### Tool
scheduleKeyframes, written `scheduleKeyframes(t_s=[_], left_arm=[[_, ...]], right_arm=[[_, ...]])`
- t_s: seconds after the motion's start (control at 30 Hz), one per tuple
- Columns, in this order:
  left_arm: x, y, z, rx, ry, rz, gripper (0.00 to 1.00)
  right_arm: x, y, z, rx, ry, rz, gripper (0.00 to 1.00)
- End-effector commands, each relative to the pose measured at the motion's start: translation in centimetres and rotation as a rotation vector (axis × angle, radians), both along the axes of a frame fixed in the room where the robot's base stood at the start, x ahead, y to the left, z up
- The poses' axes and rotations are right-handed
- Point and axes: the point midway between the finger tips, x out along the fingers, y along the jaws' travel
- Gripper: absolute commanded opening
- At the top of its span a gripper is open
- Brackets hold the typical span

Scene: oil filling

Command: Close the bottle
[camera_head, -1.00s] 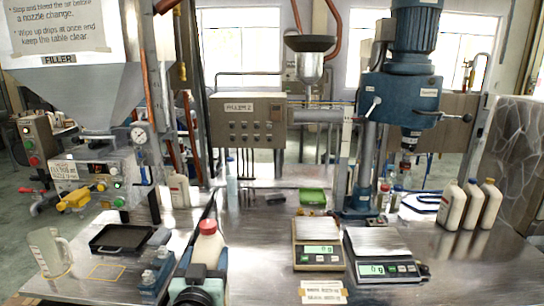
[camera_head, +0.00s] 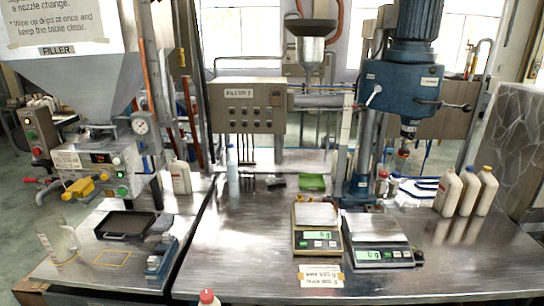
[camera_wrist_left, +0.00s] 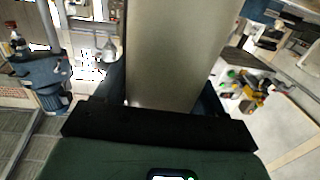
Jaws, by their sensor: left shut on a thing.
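The bottle's red cap (camera_head: 207,296) and a sliver of its pale shoulder show at the bottom edge of the head view. The rest of the bottle is cut off there. In the left wrist view the pale bottle body (camera_wrist_left: 177,50) stands between my left gripper's dark fingers (camera_wrist_left: 163,88). My left gripper is shut on it. Whether the cap is tight cannot be told. A blue drill-press-like machine (camera_head: 398,82) stands at the back right, with a red-tipped chuck (camera_head: 404,150) pointing down. My right gripper is in neither view.
Two scales (camera_head: 318,240) (camera_head: 378,257) stand mid-table. Several white bottles (camera_head: 467,192) stand at the right. A filler (camera_head: 98,165) is at the left, with a black tray (camera_head: 125,224), a clear jug (camera_head: 52,245) and a blue fixture (camera_head: 160,258). The front right table is clear.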

Motion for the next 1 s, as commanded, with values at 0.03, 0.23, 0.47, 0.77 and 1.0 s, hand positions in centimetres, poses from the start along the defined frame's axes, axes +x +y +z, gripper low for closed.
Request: scheduleKeyframes(t_s=[0.03,0.23,0.47,0.77,1.0], left_arm=[[-0.6,0.0,-0.8,0.0,0.001,-0.013,0.0],[-1.9,-0.1,-2.4,0.0,-0.006,-0.042,0.0],[-2.0,-0.1,-2.5,0.0,-0.008,-0.045,0.0],[-2.0,-0.1,-2.4,0.001,-0.008,-0.044,0.0],[-1.7,-1.3,-2.8,0.001,-0.009,-0.107,0.0]], right_arm=[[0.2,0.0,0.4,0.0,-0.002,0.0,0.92],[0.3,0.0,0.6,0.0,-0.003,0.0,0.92],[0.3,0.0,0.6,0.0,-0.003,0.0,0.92],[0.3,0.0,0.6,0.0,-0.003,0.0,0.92],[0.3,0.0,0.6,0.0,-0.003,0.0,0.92]])
